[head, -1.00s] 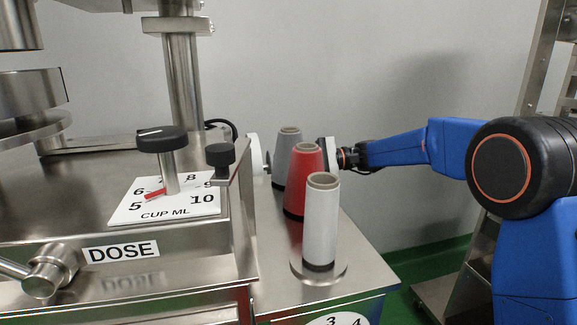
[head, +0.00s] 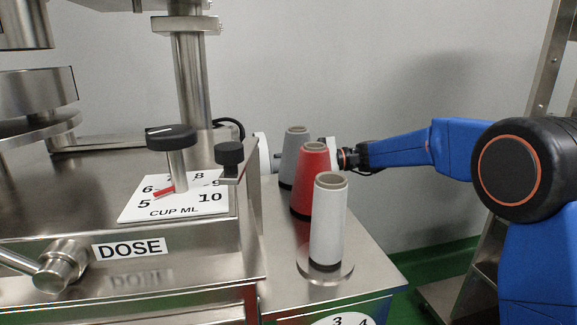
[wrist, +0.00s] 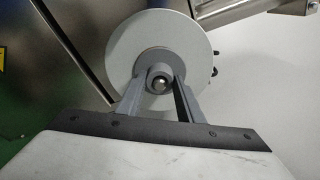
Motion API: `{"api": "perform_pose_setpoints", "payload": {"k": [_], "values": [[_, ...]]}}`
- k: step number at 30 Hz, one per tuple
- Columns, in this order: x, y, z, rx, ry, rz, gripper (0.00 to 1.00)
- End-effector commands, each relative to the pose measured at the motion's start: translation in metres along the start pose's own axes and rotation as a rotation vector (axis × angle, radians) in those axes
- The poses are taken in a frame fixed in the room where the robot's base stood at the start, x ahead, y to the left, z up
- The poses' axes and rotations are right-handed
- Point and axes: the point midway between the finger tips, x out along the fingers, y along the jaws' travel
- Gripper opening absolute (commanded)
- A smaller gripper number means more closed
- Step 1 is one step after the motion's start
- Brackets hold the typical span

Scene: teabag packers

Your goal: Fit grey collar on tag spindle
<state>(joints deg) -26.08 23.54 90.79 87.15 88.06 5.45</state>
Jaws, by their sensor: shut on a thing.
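The grey collar (wrist: 147,72) is a small ring in the middle of the wrist view. My gripper (wrist: 160,86) is shut on it, one finger on each side. The bright round end of the tag spindle (wrist: 157,86) shows inside the collar's hole, a little low in it. The collar is in front of the white tag roll (wrist: 185,37); how far it is along the spindle I cannot tell. In the head view only the roll's edge (head: 264,154) shows at the machine's side.
A grey cone (head: 295,155), a red cone (head: 316,182) and a white cone (head: 329,220) stand in a row on the steel ledge (head: 365,262), close to my gripper.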

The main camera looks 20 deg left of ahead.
Motion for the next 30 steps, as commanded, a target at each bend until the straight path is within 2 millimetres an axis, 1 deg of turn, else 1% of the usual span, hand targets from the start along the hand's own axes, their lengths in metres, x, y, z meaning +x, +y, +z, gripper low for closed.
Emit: {"api": "perform_pose_setpoints", "payload": {"k": [8, 9, 11, 12, 20, 23, 26, 30], "values": [[0.005, 0.0, 0.001, 0.0, 0.0, 0.0, 0.1], [0.006, 0.0, 0.001, 0.0, 0.0, 0.0, 0.36], [0.006, 0.0, 0.001, 0.0, 0.0, 0.0, 0.5], [0.006, 0.0, 0.001, 0.0, 0.0, 0.0, 0.55], [0.005, 0.0, 0.001, 0.0, 0.0, 0.0, 0.55], [0.002, 0.0, 0.001, 0.0, 0.001, 0.0, 0.55], [-0.008, 0.0, 0.001, 0.0, 0.001, 0.0, 0.55], [-0.032, 0.0, 0.0, 0.0, 0.002, -0.001, 0.55]]}}
